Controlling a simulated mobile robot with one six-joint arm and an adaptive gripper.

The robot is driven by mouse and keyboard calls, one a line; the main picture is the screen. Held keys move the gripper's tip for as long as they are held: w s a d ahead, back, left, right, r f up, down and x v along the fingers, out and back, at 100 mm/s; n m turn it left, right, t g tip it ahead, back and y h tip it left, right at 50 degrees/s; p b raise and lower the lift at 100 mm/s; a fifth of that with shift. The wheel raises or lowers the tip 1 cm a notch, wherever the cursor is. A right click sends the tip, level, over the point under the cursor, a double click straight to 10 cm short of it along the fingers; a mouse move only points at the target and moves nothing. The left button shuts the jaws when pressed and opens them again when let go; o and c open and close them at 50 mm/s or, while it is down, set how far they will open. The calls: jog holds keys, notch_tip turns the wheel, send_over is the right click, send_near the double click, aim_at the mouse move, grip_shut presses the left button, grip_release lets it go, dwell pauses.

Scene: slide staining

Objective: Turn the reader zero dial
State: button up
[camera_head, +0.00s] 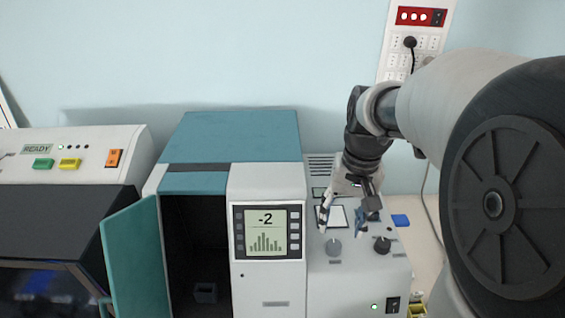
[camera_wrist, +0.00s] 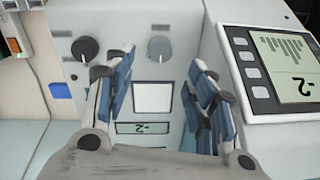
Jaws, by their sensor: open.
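The reader is the white and teal instrument (camera_head: 267,183), with a screen (camera_head: 265,231) reading -2 above a bar graph. On its right-hand panel are a grey dial (camera_head: 334,247) and a black dial (camera_head: 382,244). Both dials also show in the wrist view, grey (camera_wrist: 159,48) and black (camera_wrist: 85,49). Their labels are too small to read. My gripper (camera_head: 342,224) is open and empty above this panel, pointing down, behind the dials. In the wrist view, the fingers (camera_wrist: 162,92) stand either side of a white square plate (camera_wrist: 153,97) and a small -2 display (camera_wrist: 143,127).
The reader's teal door (camera_head: 132,262) stands open at the left. A machine marked READY (camera_head: 70,150) stands beyond it. A power switch (camera_head: 393,304) with a green light is low on the panel's front. A blue pad (camera_head: 400,220) lies to the right. A socket panel (camera_head: 412,45) is on the wall.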

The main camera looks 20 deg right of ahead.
aim_at(335, 244)
jog(key=f, duration=0.2)
jog(key=f+b, duration=0.1)
jog(key=f, duration=0.5)
jog(key=shift+w+a, duration=0.1)
jog(key=shift+a, duration=0.15)
jog(key=shift+c, duration=0.2)
jog(key=shift+r, duration=0.1)
jog(key=c, duration=1)
jog(key=shift+c, duration=0.2)
jog(key=shift+m, duration=0.4)
jog(key=shift+m+p, duration=0.7)
jog(key=shift+m, duration=1.9)
jog(key=o, duration=1.1)
